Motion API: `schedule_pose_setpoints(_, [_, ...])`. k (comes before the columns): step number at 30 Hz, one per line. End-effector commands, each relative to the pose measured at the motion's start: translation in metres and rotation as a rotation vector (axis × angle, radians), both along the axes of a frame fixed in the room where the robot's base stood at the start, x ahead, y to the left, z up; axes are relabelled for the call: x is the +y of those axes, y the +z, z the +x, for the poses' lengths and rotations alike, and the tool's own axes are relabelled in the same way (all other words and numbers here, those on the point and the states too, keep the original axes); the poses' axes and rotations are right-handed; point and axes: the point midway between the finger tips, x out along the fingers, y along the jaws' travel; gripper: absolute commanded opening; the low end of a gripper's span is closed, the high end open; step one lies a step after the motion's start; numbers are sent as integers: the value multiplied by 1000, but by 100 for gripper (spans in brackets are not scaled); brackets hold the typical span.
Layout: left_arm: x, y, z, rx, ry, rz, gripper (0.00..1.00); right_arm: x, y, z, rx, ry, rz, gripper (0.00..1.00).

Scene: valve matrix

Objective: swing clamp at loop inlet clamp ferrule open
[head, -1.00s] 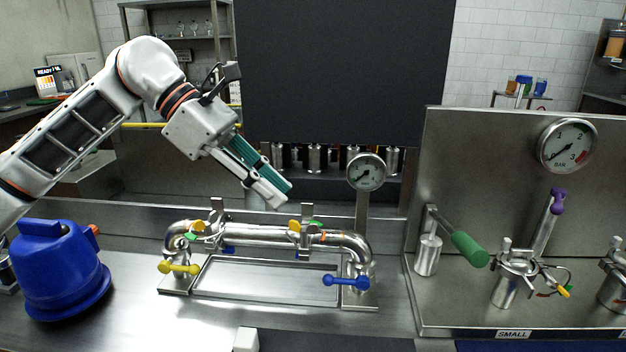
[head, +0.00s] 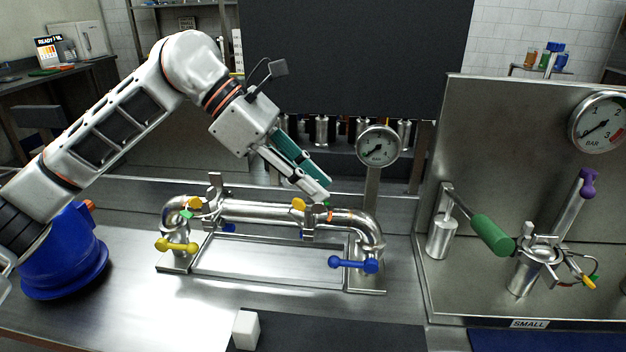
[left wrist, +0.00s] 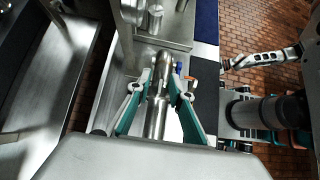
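A steel pipe loop (head: 260,210) on a tray carries two clamps. The left clamp (head: 214,194) has a yellow knob (head: 193,203); the right clamp (head: 310,224) has an orange-yellow knob (head: 298,204). No label shows which one is the loop inlet. My left gripper (head: 319,192) points down and right, its tips just above and behind the right clamp. Contact cannot be told. In the left wrist view its teal fingers (left wrist: 160,92) are apart, with the pipe (left wrist: 157,112) showing between them. The right gripper cannot be clearly made out; a white arm appears at right in the left wrist view.
A yellow-handled valve (head: 177,246) and a blue-handled valve (head: 353,264) are at the loop's ends. A gauge (head: 378,146) stands behind. A steel panel with a green handle (head: 493,234) is at right.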

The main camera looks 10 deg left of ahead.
Motion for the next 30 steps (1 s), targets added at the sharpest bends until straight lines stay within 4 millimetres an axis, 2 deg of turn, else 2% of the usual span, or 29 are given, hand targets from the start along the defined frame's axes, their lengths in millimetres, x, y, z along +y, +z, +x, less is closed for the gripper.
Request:
schedule_pose_setpoints(6, [0, 0, 0, -1, 1, 0, 21, 0, 1, 1, -3, 0, 1, 0])
schedule_pose_setpoints(9, [0, 0, 0, 0, 0, 0, 0, 1, 1, 1, -3, -3, 2, 0])
schedule_pose_setpoints(19, [0, 1, 1, 11, 0, 1, 0, 2, 2, 1, -1, -9, 7, 0])
schedule_pose_setpoints(30, [0, 6, 8, 99, 4, 1, 0, 0, 5, 1, -2, -13, 5, 0])
